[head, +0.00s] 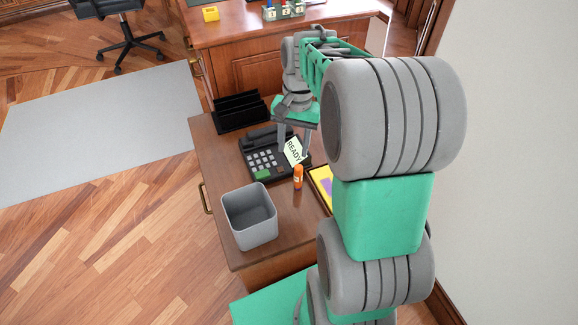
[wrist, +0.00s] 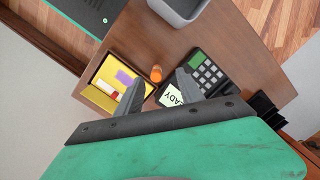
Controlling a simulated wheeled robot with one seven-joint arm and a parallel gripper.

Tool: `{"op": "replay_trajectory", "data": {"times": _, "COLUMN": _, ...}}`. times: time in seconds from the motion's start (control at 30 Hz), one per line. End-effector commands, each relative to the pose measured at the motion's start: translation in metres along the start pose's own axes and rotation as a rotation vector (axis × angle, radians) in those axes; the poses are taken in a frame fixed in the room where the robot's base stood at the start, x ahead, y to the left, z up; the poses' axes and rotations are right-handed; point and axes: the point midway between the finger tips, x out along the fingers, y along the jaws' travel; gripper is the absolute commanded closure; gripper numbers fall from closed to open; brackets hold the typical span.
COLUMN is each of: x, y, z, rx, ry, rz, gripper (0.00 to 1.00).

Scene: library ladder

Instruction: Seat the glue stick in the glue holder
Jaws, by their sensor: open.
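In the wrist view the glue stick (wrist: 156,74) shows between and beyond the fingertips. My gripper (head: 293,150) is open and empty, pointing down over the phone, apart from the glue stick. It also shows in the wrist view (wrist: 160,80). I cannot tell for certain which thing is the glue holder. A yellow tray (wrist: 92,94) with purple, white and red pieces lies beside the glue stick, partly hidden by my arm in the head view.
A black phone (head: 262,158) with a READY card (head: 293,150) stands close to the glue stick. A grey bin (head: 249,218) is at the near desk edge, a black file rack (head: 240,111) behind. Another desk (head: 250,42) holds a yellow box (head: 210,14) and numbered holders (head: 284,11).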

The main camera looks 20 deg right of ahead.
Motion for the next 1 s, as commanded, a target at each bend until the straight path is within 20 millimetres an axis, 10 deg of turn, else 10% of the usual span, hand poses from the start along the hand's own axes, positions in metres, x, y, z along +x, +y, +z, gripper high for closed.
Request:
{"op": "replay_trajectory", "data": {"times": 0.2, "x": -0.003, "y": -0.013, "z": 0.106, "rx": -0.449, "ry": 0.195, "rz": -0.016, "gripper": 0.55}}
{"op": "replay_trajectory", "data": {"times": 0.4, "x": 0.014, "y": -0.004, "z": 0.144, "rx": -0.664, "ry": 0.291, "rz": -0.006, "gripper": 0.51}}
{"op": "replay_trajectory", "data": {"times": 0.53, "x": 0.016, "y": -0.005, "z": 0.117, "rx": -0.453, "ry": 0.257, "rz": -0.01, "gripper": 0.51}}
{"op": "replay_trajectory", "data": {"times": 0.8, "x": 0.062, "y": 0.01, "z": -0.006, "rx": 0.491, "ry": 0.126, "rz": -0.006, "gripper": 0.51}}
{"op": "replay_trajectory", "data": {"times": 1.0, "x": 0.087, "y": 0.018, "z": -0.028, "rx": 0.676, "ry": 0.108, "rz": -0.001, "gripper": 0.51}}
